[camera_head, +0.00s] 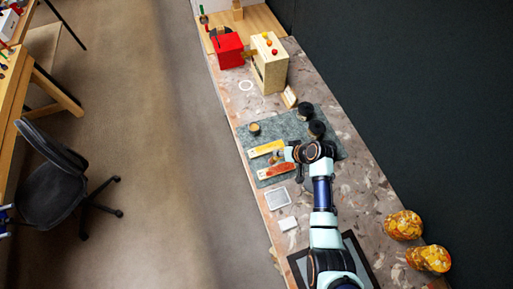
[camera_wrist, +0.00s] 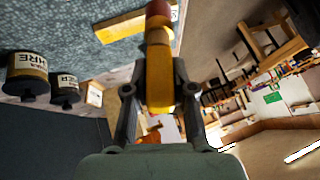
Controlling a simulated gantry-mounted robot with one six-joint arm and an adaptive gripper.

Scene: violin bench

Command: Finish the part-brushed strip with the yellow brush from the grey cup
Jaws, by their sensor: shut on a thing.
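My gripper (camera_head: 289,155) is over the right part of the grey-green mat (camera_head: 295,135). In the wrist view its two fingers (camera_wrist: 158,98) are shut on a yellow-handled brush (camera_wrist: 158,75), whose far end looks orange-brown to red. A yellow strip (camera_head: 266,148) with pale ends lies on the mat at the left of my gripper. An orange-red strip (camera_head: 276,171) with a yellowish end lies just nearer. Part of a pale-edged yellow strip (camera_wrist: 122,25) shows beyond the brush in the wrist view. I cannot tell whether the brush touches a strip, nor make out the grey cup.
Two dark jars (camera_head: 305,111) (camera_head: 317,130) stand behind the strips; their labels show in the wrist view (camera_wrist: 28,64). A small tan-filled pot (camera_head: 254,129) stands at the mat's left. A grey-white square (camera_head: 278,198) lies nearer. Amber-filled jars (camera_head: 403,225) stand at the right.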

